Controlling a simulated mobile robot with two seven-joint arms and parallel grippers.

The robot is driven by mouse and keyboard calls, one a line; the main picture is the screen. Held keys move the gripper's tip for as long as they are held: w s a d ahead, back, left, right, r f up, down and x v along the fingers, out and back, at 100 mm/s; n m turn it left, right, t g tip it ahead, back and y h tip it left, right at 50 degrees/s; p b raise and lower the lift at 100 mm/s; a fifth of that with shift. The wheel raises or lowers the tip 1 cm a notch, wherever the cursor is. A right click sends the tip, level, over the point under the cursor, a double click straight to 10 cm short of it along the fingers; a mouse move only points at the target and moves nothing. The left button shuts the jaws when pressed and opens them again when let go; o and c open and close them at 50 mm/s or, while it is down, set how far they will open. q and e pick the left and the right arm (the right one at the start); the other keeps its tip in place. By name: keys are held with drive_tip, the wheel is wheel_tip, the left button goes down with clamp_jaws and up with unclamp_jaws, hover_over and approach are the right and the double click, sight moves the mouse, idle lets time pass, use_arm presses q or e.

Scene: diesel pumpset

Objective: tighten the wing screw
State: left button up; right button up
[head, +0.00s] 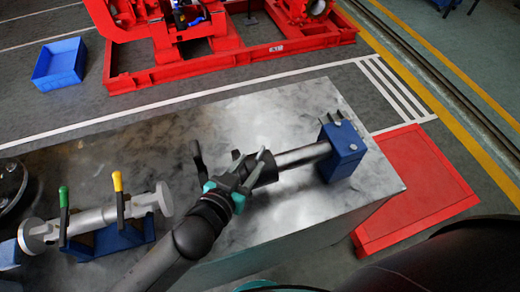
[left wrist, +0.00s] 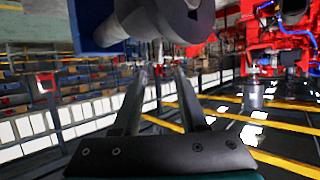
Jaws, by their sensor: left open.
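My left gripper (head: 230,150) is over the metal table, its two dark fingers spread and empty. In the left wrist view its fingers (left wrist: 160,75) stand apart with nothing between them. A steel cylinder (head: 303,155) with a dark round collar (head: 265,168) sticks out from a blue block (head: 343,152), close beside the gripper. The collar (left wrist: 170,18) also shows in the left wrist view, above the fingertips. A small dark piece (head: 236,155) shows near the fingers; I cannot tell whether it is the wing screw. My right gripper is out of view.
The metal table (head: 270,112) is clear behind the cylinder. A red platform (head: 425,190) lies at right. A blue bin (head: 60,65) and a red machine frame (head: 230,60) stand beyond.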

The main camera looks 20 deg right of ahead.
sight(259, 153)
use_arm(q)
drive_tip(key=shift+x, duration=3.4)
clamp_jaws()
